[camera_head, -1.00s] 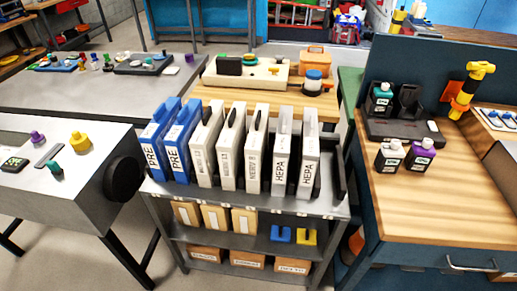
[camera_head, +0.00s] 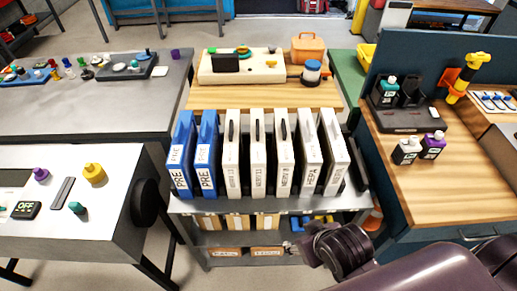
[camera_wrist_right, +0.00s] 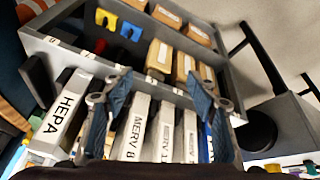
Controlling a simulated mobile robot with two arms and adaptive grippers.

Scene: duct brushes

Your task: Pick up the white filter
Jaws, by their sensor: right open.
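Several white filters stand upright in a row on the cart, with MERV labels on the middle ones, such as this white filter (camera_head: 257,155), and HEPA on the two at the right, such as the end one (camera_head: 333,150). Two blue PRE filters (camera_head: 206,155) stand at the left end. My right gripper (camera_head: 335,250) is at the lower right, in front of the cart. In the right wrist view its fingers (camera_wrist_right: 158,88) are spread, open and empty, with the MERV 8 filter (camera_wrist_right: 134,128) and its neighbours between or behind them. A HEPA filter (camera_wrist_right: 62,125) lies left of them. My left gripper is not seen.
The grey cart (camera_head: 290,206) has lower shelves with brown boxes (camera_head: 268,251). A wooden table (camera_head: 270,95) is behind it, a wooden workbench (camera_head: 450,185) at right, and a grey unit with knobs (camera_head: 100,225) at left.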

